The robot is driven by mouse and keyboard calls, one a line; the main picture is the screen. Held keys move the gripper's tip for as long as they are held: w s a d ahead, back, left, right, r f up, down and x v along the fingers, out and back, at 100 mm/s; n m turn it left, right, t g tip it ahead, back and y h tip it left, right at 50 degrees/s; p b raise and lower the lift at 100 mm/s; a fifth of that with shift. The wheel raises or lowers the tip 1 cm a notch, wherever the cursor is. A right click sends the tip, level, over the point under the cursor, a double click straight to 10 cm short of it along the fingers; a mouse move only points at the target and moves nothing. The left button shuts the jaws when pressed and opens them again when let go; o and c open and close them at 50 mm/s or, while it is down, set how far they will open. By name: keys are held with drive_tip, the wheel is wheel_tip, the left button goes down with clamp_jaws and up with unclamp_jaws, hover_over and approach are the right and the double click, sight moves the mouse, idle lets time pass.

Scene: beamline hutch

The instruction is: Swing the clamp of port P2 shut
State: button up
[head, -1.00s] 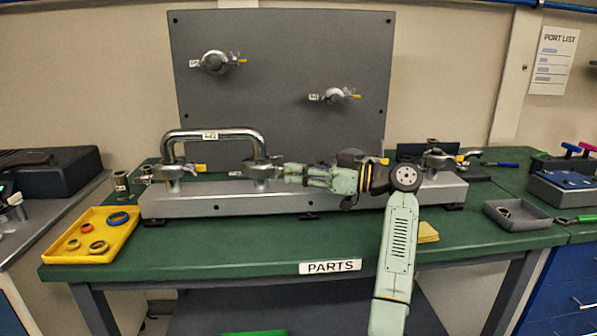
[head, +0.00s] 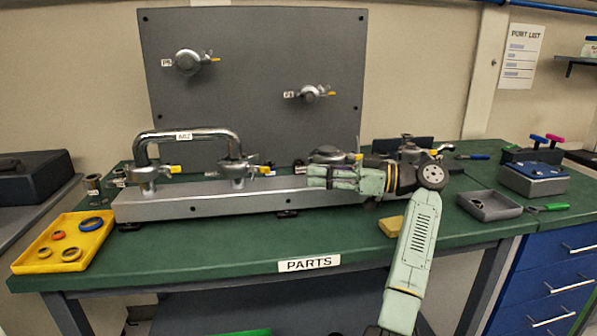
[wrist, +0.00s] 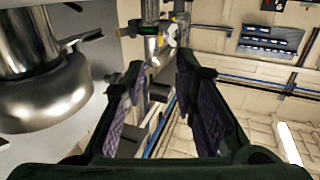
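I cannot read which port label says P2. On the grey rail (head: 200,203), a clamped port with a yellow-tipped lever (head: 237,172) stands under the right end of the bent pipe (head: 190,134). Another port (head: 328,155) shows partly behind my gripper, and a further one (head: 408,152) stands at the rail's right end. My gripper (head: 312,177) points left over the rail, apart from the pipe's right port. In the wrist view, my gripper (wrist: 155,110) has its purple-padded fingers spread with nothing held. A large shiny metal flange (wrist: 45,95) is close on the left there.
Two more ports, upper left (head: 188,62) and right (head: 309,93), sit on the upright grey panel (head: 250,40). A yellow tray (head: 25,250) with rings is at the bench's left; a grey tray (head: 490,208) is at right. The green bench front is mostly clear.

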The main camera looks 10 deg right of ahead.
drive_tip(key=shift+s+d, duration=0.25)
drive_tip(key=shift+d, duration=0.35)
